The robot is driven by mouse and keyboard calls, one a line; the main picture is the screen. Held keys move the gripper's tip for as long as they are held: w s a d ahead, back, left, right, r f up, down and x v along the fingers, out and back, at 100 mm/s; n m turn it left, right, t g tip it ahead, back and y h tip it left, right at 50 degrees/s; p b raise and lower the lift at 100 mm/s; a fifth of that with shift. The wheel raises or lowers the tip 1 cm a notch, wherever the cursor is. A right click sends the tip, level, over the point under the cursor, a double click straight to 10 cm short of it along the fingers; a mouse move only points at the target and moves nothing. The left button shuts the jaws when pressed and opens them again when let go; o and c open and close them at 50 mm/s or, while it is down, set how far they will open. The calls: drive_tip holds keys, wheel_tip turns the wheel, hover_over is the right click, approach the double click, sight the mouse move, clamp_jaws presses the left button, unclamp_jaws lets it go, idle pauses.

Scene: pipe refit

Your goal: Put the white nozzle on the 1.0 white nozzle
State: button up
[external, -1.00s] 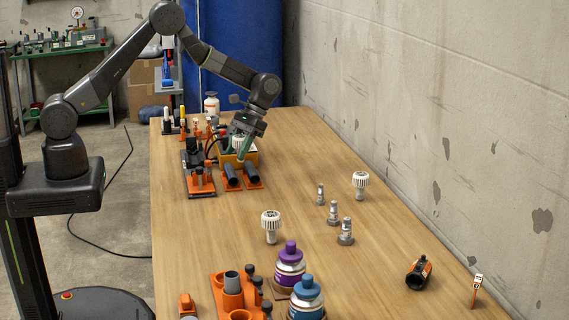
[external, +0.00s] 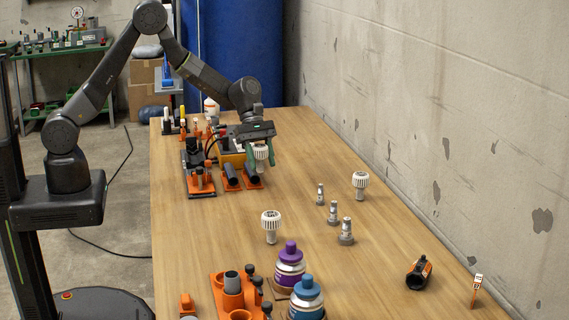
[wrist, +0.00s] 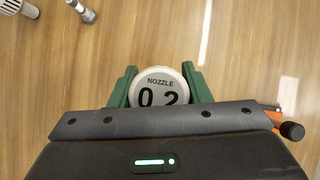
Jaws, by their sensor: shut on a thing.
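My gripper (external: 260,156) has green fingers and is shut on a white nozzle (external: 261,150), holding it above the table at the right of the orange and black holders. In the wrist view the nozzle's round top (wrist: 158,88) lies between the green fingers and reads "NOZZLE" with "0 2". Two more white nozzles stand upright on the table: one at mid-table (external: 271,222) and one further right (external: 361,182). Their labels cannot be read. A ribbed white nozzle part (wrist: 12,6) shows at the wrist view's top left corner.
Three grey fittings (external: 333,212) stand between the two white nozzles. Purple (external: 290,262) and blue-capped (external: 306,292) bottles and an orange rack (external: 225,285) are in front. A black and orange device (external: 418,274) lies at the right.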

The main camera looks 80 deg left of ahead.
sight(260, 172)
drive_tip(key=shift+f, duration=3.3)
drive_tip(key=shift+f, duration=0.1)
drive_tip(key=o, duration=1)
drive_tip(key=shift+a+r, duration=0.1)
drive_tip(key=shift+r, duration=0.15)
drive_tip(key=shift+o, duration=0.3)
drive_tip(key=v, duration=1.1)
drive_tip(key=shift+a+r, duration=0.2)
drive_tip(key=shift+r, duration=0.05)
